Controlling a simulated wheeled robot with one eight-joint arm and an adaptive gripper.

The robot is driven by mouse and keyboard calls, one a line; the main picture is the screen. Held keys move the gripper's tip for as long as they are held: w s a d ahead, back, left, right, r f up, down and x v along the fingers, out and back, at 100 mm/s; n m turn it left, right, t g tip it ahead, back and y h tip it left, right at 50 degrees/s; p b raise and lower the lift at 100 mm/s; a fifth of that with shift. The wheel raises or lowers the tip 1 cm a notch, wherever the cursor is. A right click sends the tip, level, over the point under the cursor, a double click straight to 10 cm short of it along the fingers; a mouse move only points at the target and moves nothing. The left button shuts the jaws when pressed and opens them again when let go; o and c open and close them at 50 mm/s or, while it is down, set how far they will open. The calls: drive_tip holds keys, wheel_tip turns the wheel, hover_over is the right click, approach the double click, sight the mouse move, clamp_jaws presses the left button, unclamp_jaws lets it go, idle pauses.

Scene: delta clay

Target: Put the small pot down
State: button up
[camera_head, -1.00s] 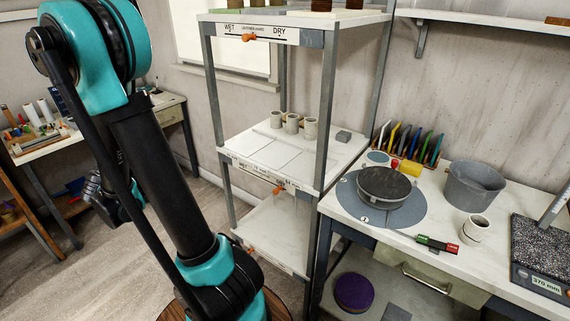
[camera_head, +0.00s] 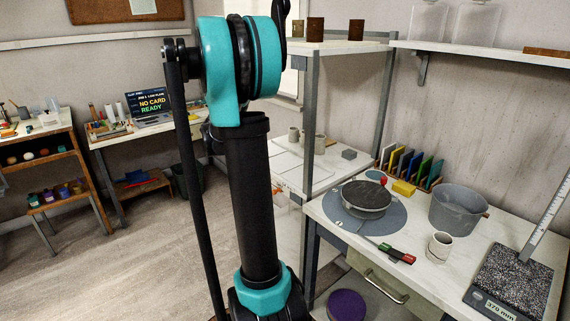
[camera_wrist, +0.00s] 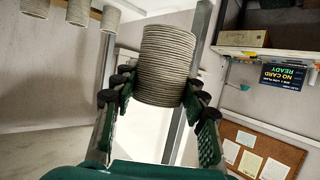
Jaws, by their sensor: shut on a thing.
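A small grey pot (camera_wrist: 167,62) with ridged sides is between the fingers of my gripper (camera_wrist: 160,100) in the wrist view. The green pads press on its two sides, and my gripper is shut on it. The wrist view is upside down. In the head view my arm hides my gripper and the held pot. Other small pots (camera_head: 294,134) stand on the middle shelf (camera_head: 300,176) in the head view, partly behind my arm. Three similar pots (camera_wrist: 73,10) show at the top left of the wrist view.
The workbench at right holds a turntable (camera_head: 366,199), a grey bucket (camera_head: 457,210), a pale pot (camera_head: 439,247) and a scale-like device (camera_head: 512,278). A shelf post (camera_head: 311,120) stands close to my arm.

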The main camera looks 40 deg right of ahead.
drive_tip(key=s+d+r+m+g+h, duration=0.1)
drive_tip(key=s+d+r+m+g, duration=0.1)
drive_tip(key=s+d+r, duration=0.4)
drive_tip(key=s+d+r+m+g+h, duration=0.1)
drive_tip(key=d+r, duration=0.2)
drive_tip(key=d, duration=0.6)
wheel_tip(320, 180, down, 20)
drive_tip(key=shift+s+r, duration=0.15)
drive_tip(key=shift+r, duration=0.1)
drive_tip(key=shift+f, duration=0.1)
drive_tip(key=o, duration=1.3)
